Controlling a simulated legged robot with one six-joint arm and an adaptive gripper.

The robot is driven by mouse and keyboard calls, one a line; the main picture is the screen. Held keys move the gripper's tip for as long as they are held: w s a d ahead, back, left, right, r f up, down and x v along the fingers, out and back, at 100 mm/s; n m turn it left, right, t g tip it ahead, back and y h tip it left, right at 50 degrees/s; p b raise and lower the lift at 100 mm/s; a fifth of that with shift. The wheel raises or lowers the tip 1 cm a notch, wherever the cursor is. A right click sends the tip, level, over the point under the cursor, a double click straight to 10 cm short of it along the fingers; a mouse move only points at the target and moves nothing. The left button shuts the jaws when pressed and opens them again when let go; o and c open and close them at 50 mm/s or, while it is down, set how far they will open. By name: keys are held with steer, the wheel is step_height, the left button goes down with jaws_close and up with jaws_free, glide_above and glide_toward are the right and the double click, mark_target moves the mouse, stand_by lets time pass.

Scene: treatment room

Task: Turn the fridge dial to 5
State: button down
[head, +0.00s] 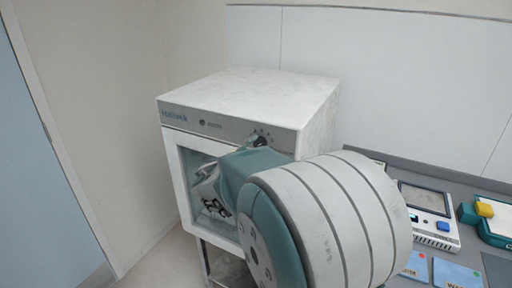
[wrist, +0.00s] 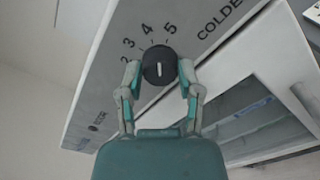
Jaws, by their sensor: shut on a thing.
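The fridge (head: 250,95) is a white box with a grey control strip and a glass door. Its black round dial (wrist: 160,58) sits on the strip, with 2, 3, 4 and 5 printed around it in the wrist view. A short white mark on the dial stands nearly upright in that view, below the gap between 4 and 5; I cannot tell the exact setting. My gripper (wrist: 160,72) is shut on the dial, one finger on each side. In the head view the dial (head: 258,141) shows just above my teal wrist, and my arm hides the fingertips.
A grey counter (head: 378,160) stands right of the fridge, holding a device with a screen (head: 427,200), a yellow and teal item (head: 485,209) and coloured cards (head: 457,273). Walls close in behind and to the left. The word COLDER is printed beyond the 5.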

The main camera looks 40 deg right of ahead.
steer(key=shift+m, duration=1.7)
steer(key=shift+m, duration=0.3)
steer(key=shift+c, duration=1.3)
jaws_free()
steer(key=shift+d+f, duration=0.1)
steer(key=v, duration=1.2)
